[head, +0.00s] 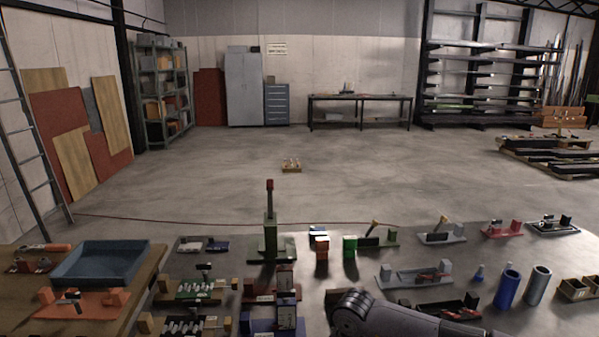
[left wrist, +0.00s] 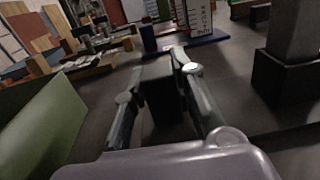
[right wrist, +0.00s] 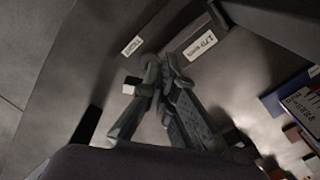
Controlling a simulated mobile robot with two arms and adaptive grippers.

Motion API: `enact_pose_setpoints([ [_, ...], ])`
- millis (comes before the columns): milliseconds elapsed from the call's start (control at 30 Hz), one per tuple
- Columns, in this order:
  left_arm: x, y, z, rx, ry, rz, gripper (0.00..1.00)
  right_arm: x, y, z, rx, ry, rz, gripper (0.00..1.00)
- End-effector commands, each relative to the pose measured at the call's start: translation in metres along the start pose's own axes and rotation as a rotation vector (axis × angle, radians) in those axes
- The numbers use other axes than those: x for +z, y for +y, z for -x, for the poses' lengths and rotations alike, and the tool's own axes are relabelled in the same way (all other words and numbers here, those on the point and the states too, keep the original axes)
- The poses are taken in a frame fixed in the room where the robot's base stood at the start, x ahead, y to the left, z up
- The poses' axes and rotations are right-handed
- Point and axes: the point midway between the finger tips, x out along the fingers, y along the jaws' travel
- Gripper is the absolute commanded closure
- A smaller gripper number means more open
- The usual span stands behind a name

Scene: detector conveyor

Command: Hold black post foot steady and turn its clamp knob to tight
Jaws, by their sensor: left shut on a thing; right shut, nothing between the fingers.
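In the left wrist view, my left gripper (left wrist: 158,72) is shut on a dark block (left wrist: 160,98) between its fingers, which I take to be the black post foot. In the right wrist view, my right gripper (right wrist: 162,66) is shut with nothing between its fingers. Its fingertips are over a grey surface with a white "TIGHT" label (right wrist: 132,47) and a second label (right wrist: 199,46) reading about "1.70 turn". A small white-ended dark piece (right wrist: 129,88) shows beside the left finger; I cannot tell whether it is the clamp knob. Touch there is unclear. The head view shows neither gripper's fingertips.
In the left wrist view, a green block (left wrist: 38,122) stands close at left and a dark post (left wrist: 290,60) at right. Open floor (head: 350,175) lies beyond.

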Motion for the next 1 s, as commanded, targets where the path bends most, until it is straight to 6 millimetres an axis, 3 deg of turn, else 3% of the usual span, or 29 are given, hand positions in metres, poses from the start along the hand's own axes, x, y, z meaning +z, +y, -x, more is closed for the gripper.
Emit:
enact_pose_setpoints([
  [533, 0.0, 0.0, 0.0, -0.001, 0.0, -0.001, 1.0, 0.008, -0.002, 0.005, 0.0, 0.0, 0.0, 1.0],
  [1000, 0.0, 0.0, 0.0, -0.001, 0.0, -0.001, 1.0, 0.008, -0.003, 0.057, -0.002, 0.001, 0.0, 1.0],
])
